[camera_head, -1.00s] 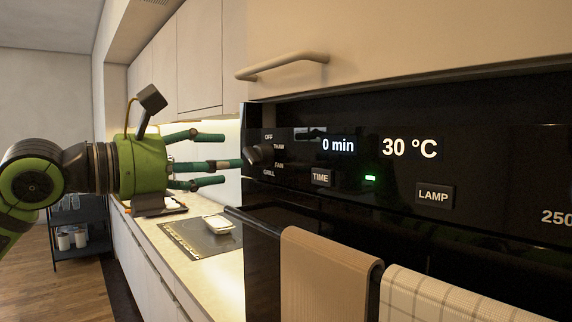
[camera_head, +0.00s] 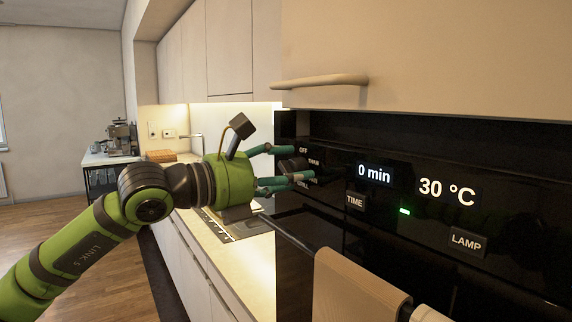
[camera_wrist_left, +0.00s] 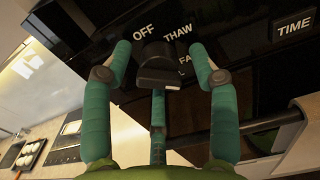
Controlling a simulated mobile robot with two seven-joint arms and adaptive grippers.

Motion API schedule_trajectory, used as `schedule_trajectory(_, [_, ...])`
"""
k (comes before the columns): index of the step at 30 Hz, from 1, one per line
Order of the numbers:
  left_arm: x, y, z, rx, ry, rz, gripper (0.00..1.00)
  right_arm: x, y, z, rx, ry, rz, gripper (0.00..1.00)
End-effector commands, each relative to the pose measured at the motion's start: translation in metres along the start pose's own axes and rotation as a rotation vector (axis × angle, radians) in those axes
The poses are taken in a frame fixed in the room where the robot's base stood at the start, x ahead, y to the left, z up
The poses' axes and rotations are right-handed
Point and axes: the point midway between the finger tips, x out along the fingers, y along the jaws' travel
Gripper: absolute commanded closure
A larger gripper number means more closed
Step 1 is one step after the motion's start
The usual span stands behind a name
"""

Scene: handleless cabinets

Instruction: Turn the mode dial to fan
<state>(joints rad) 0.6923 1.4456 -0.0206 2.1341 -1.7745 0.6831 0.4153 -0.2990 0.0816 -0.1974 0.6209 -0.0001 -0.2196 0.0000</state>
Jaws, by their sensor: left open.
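The mode dial (camera_head: 293,166) is a dark knob on the black oven panel, with OFF, THAW, FAN and GRILL labels around it. In the left wrist view the dial (camera_wrist_left: 158,66) sits between the fingers, near their tips, and partly covers the lower labels. My left gripper (camera_head: 286,166) is open, its green fingers spread around the dial; I cannot tell if any finger touches it. In the left wrist view the gripper (camera_wrist_left: 160,62) has a finger on each side and a third below. Which label the dial points to is unclear. My right gripper is not in view.
The panel has a TIME button (camera_head: 355,201), a LAMP button (camera_head: 467,242) and displays reading 0 min and 30 °C. A brown towel (camera_head: 355,285) hangs below. A cabinet handle (camera_head: 320,82) juts out above. The counter (camera_head: 255,262) runs along the left.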

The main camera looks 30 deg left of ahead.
Motion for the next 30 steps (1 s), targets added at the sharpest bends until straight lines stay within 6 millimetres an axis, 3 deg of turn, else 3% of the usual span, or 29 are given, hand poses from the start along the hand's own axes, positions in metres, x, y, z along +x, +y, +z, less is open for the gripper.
schedule_trajectory(4, [-0.0001,-0.0001,-0.0004,0.000,0.000,0.000,0.40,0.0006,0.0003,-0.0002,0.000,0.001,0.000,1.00])
schedule_trajectory(8, [-0.0001,0.0000,-0.0004,0.000,0.000,0.000,0.92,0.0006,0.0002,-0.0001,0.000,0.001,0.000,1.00])
schedule_trajectory(9, [-0.0001,0.0000,-0.0005,0.000,0.001,0.000,0.97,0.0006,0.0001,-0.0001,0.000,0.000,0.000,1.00])
schedule_trajectory(16, [0.0002,-0.0006,-0.0020,-0.055,0.001,-0.002,0.97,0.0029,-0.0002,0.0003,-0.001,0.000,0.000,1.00])
schedule_trajectory(27, [0.0006,-0.0007,-0.0032,-0.119,0.008,-0.001,0.97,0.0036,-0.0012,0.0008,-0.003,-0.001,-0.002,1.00])
schedule_trajectory(28, [0.0006,-0.0008,-0.0033,-0.119,0.008,-0.001,0.52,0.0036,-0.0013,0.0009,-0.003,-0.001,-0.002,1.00])
schedule_trajectory(29, [0.0006,-0.0008,-0.0033,-0.119,0.008,-0.001,0.40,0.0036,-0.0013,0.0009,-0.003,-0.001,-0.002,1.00])
schedule_trajectory(30, [0.0006,-0.0008,-0.0031,-0.119,0.007,-0.001,0.40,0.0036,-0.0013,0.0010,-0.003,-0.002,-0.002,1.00])
